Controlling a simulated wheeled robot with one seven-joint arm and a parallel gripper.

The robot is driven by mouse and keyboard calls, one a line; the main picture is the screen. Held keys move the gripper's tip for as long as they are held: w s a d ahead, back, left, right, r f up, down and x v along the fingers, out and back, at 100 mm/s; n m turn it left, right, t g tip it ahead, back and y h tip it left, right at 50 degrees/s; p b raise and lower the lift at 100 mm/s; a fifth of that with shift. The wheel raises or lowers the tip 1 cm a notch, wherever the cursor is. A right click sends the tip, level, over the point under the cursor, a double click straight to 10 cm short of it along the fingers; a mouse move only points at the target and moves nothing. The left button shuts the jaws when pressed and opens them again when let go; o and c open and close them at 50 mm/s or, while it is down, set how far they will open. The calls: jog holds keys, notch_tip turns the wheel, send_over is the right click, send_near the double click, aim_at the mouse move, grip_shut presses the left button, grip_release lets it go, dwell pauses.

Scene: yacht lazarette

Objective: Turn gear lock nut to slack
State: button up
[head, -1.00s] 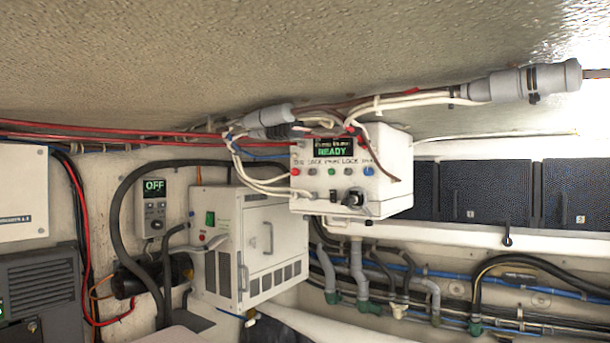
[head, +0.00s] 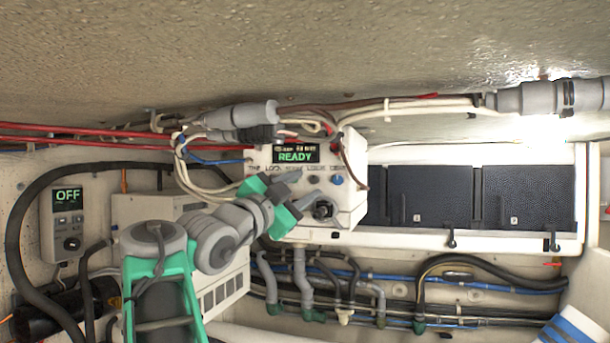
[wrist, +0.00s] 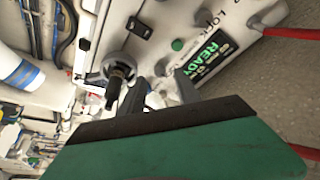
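The white control box (head: 345,222) has a green READY display, a row of small buttons and a dark knob-like nut in a round grey collar (head: 323,210) low on its front. I take this to be the gear lock nut; no label on it is readable. It shows in the wrist view (wrist: 117,80) left of the fingers, its dark stem sticking out. My gripper (head: 291,187) is in front of the box, up and left of the nut. In the wrist view my gripper (wrist: 162,88) has its fingers apart with nothing between them. Part of the button row is hidden behind my gripper.
Cables and a grey connector (head: 240,115) run above the box. A panel reading OFF (head: 68,220) is at left. Dark panels (head: 430,195) are to the right, with pipes and hoses (head: 370,298) below. The ceiling is close above.

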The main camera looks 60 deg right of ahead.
aim_at(315, 180)
jog(key=x, duration=0.2)
jog(key=shift+d+r+p, duration=0.15)
jog(key=shift+d+p, duration=0.2)
jog(key=shift+p, duration=0.05)
jog(key=shift+c, duration=0.5)
grip_shut()
